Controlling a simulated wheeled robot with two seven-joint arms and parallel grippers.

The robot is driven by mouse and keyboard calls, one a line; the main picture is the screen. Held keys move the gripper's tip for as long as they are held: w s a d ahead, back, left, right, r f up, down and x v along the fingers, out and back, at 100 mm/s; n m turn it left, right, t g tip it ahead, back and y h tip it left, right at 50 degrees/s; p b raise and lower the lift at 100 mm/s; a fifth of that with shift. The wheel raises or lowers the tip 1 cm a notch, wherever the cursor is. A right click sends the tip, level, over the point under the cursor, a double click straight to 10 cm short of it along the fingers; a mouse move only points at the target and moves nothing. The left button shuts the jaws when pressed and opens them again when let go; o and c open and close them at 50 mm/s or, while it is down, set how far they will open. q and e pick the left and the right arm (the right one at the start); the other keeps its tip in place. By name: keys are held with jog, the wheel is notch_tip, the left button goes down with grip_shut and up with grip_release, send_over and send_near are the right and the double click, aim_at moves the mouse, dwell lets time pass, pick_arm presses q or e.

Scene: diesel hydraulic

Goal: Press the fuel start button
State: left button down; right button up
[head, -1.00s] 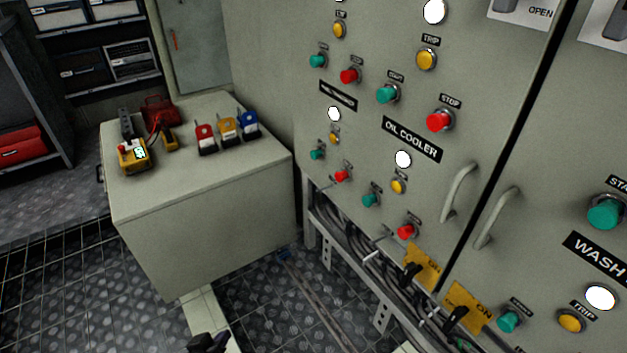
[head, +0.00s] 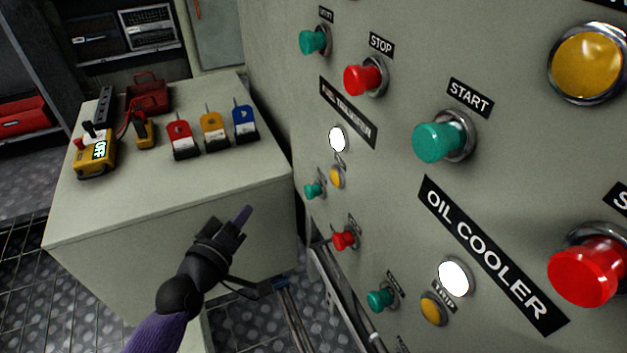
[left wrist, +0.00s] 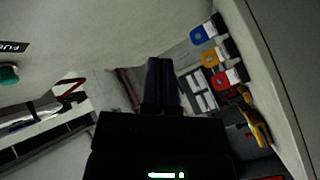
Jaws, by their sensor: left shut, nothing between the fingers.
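The FUEL TRANSFER label (head: 348,112) is on the grey panel in the head view. Below it are a lit white lamp (head: 338,139), a yellow button (head: 337,177), a green button (head: 314,190) that I take as the fuel start button, and a red button (head: 344,240). My left gripper (head: 244,214) is shut and empty, to the left of the green button and apart from the panel. In the left wrist view the fingers (left wrist: 160,65) point past a green button (left wrist: 8,75) at the left edge, below a partly cut label. My right gripper is not in view.
A grey cabinet (head: 190,235) stands to the left of the panel, holding padlocks, a yellow device (head: 97,155) and a red box (head: 148,92). Open space lies between the cabinet and panel front.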

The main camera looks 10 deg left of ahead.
pick_arm(q)
jog(key=w+d, duration=0.4)
jog(key=d, duration=0.3)
jog(key=shift+w+d, duration=0.15)
jog(key=shift+w, duration=0.2)
dwell(2.0)
jog(key=shift+w+d, duration=0.2)
jog(key=shift+d, duration=0.15)
jog(key=shift+w+d, duration=0.3)
jog(key=shift+d, duration=0.1)
dwell(0.7)
dwell(0.3)
jog(key=shift+s+a+p, duration=0.4)
jog(key=shift+s+a, duration=0.15)
jog(key=shift+a, duration=0.2)
jog(key=shift+s+a, duration=0.7)
jog(key=shift+a, duration=0.35)
jog(key=shift+s+a, duration=0.7)
jog(key=shift+a, duration=0.35)
